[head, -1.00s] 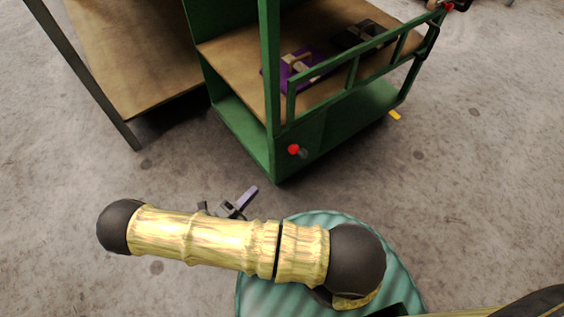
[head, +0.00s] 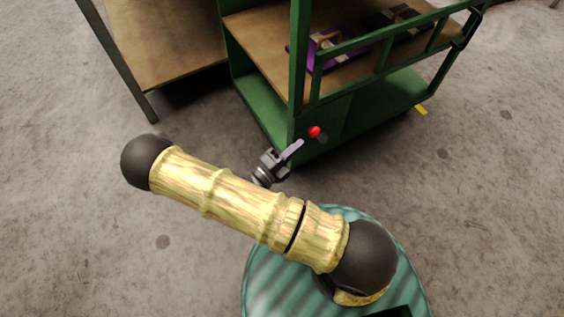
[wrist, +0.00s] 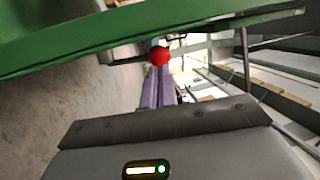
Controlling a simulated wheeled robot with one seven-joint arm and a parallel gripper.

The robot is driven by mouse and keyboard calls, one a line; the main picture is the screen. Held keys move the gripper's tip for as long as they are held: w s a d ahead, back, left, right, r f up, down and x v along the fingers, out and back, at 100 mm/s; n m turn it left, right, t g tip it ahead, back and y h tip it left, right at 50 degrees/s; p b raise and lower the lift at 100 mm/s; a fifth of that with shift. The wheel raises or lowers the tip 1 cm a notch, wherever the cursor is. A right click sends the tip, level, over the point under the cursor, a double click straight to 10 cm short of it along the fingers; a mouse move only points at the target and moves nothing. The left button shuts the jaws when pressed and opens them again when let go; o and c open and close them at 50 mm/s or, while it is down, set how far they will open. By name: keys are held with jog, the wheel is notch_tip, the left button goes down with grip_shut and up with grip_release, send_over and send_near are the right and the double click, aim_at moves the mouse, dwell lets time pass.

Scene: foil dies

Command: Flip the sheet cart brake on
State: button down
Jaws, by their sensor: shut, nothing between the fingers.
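The green sheet cart (head: 345,125) stands ahead of me with wooden decks. A lever with a red ball knob (head: 314,131) sticks out low near the cart's front corner post, and I take it for the brake. My gripper (head: 297,147) is shut and empty, its purple fingers pointing up and right just left of and below the knob. In the wrist view the red knob (wrist: 160,56) sits just past the purple fingertips (wrist: 158,82). I cannot tell whether they touch it. The lever's pivot is hard to make out.
A purple die (head: 325,48) and a dark one (head: 392,20) lie on the cart's deck behind a green rail. A wooden table (head: 165,50) with a dark leg stands at the left. A yellow piece (head: 420,109) shows low at the cart's right. The concrete floor around is clear.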

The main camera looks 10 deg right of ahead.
aim_at(319, 137)
jog(key=x, duration=0.2)
jog(key=shift+w+d+b, duration=0.15)
jog(key=shift+d+b, duration=0.05)
jog(key=shift+b, duration=0.2)
jog(key=shift+a, duration=0.15)
jog(key=shift+w+r+p, duration=0.1)
jog(key=shift+r+p, duration=0.1)
jog(key=shift+p, duration=0.15)
